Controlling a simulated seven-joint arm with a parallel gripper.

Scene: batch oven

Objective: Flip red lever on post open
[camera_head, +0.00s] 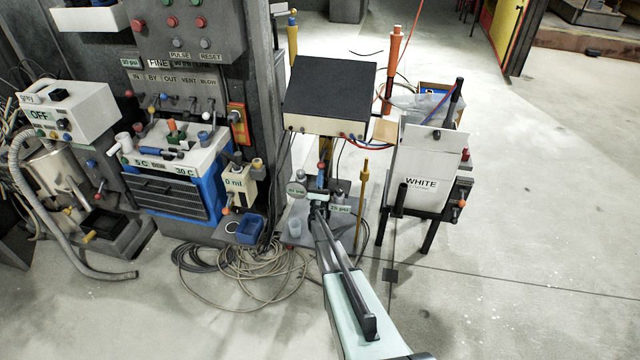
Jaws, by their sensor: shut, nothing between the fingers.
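A small red-and-blue part (322,168), which looks like the red lever, stands on the post under the black-topped box (330,82). It is small and partly shaded, so its exact position is hard to tell. My gripper (318,207) reaches up from the bottom of the view, its tip just below the red part, in front of the post's base. Its fingers are together and hold nothing visible. I cannot tell whether the tip touches the post. My arm hides part of the base plate.
Labelled gauges (297,189) sit left of the tip, and a yellow rod (362,190) stands at its right. A white bin (425,180) stands farther right. Coiled cables (240,270) lie on the floor at left, near a blue-sided machine (180,200). The floor at right is clear.

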